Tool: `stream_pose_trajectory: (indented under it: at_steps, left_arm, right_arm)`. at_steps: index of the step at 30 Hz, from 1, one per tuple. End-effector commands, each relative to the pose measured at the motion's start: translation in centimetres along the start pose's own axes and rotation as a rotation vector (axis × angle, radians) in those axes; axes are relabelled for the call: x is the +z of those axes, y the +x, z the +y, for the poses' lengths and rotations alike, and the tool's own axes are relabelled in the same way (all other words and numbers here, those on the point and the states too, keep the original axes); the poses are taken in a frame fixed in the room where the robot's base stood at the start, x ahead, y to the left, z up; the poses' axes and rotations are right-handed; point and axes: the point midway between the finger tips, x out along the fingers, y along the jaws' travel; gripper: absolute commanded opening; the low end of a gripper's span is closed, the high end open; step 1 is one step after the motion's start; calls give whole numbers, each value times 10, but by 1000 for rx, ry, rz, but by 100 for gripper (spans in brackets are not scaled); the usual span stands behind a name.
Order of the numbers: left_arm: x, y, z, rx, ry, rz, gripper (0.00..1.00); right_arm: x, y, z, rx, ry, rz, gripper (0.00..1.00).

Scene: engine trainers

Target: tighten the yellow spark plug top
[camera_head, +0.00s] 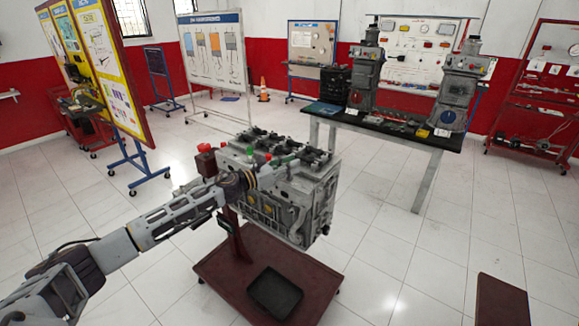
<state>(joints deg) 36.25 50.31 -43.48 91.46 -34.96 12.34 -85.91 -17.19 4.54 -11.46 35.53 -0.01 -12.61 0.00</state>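A grey engine block (310,195) is mounted on a dark red stand (225,283) in the middle of the floor. My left arm reaches in from the lower left, and my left gripper (245,181) is at the engine's upper left side. A small yellow patch (252,178) shows right at the gripper's tip; it may be the yellow spark plug top, partly hidden by the gripper. Whether the fingers are closed on it is too small to tell. My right gripper is out of view.
A black tray (274,292) lies on the stand's base. A dark-topped table (400,128) with machines stands behind at the right. Poster boards (95,65) stand at the left. A dark red block (501,303) is at the lower right. The tiled floor between is clear.

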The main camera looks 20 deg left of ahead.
Motion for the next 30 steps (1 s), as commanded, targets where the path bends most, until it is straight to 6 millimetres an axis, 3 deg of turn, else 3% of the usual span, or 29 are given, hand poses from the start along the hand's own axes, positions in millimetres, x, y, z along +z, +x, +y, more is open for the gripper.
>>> stream_pose_trajectory:
  at_steps: [1,4,19,30]
  left_arm:
    - [1,0,0,0,1,-2,30]
    - [1,0,0,0,0,-1,43]
    - [-1,-3,0,0,-1,1,43]
    - [-2,-25,0,0,-1,2,43]
  right_arm:
    - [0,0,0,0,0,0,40]
    - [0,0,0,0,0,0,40]
    - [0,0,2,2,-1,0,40]
    - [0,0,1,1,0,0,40]
